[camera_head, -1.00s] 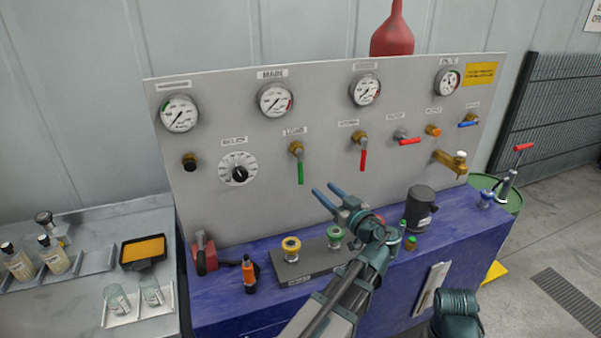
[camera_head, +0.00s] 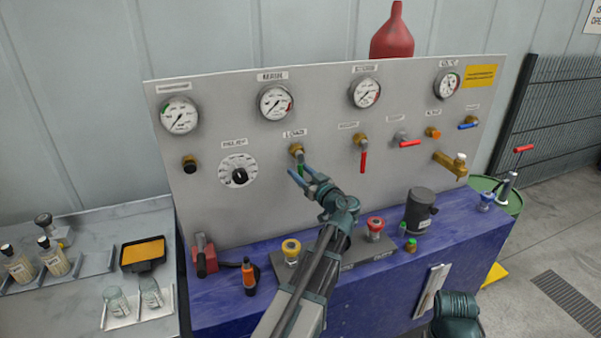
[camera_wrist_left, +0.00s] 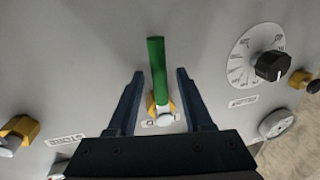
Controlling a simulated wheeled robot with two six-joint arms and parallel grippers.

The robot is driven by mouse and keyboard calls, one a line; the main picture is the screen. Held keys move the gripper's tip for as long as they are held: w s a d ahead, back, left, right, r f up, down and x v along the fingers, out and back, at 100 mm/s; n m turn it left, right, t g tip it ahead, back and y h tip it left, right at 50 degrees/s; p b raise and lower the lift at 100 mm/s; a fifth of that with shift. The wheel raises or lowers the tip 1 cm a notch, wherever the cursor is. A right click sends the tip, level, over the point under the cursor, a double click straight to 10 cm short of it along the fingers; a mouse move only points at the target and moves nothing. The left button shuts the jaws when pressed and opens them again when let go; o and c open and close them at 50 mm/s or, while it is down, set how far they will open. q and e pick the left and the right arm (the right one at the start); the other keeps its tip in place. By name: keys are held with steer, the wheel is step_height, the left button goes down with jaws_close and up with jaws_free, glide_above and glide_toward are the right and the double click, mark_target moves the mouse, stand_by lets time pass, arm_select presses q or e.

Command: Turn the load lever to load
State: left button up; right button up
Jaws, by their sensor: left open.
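The load lever, a green handle on a brass valve (camera_head: 297,150), is on the grey panel under a label that appears to read LOAD. Its handle hangs down and is partly hidden by my left gripper (camera_head: 301,172) in the head view. In the left wrist view the green handle (camera_wrist_left: 157,70) lies between the two blue fingers of my left gripper (camera_wrist_left: 160,85). The fingers are apart, one on each side of the handle, with gaps on both sides. My right gripper cannot be made out; a dark arm part of mine shows at the bottom right.
A red-handled lever (camera_head: 363,160) hangs to the right of the load lever, and a dial knob (camera_head: 239,176) is to the left. Below, yellow (camera_head: 291,250) and red (camera_head: 375,228) fittings stand on a block on the blue bench (camera_head: 390,295). A dark cylinder (camera_head: 419,210) stands at right.

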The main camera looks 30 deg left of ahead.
arm_select(q)
steer(key=shift+a, duration=0.1)
steer(key=shift+c, duration=0.2)
jaws_close()
stand_by(1.3)
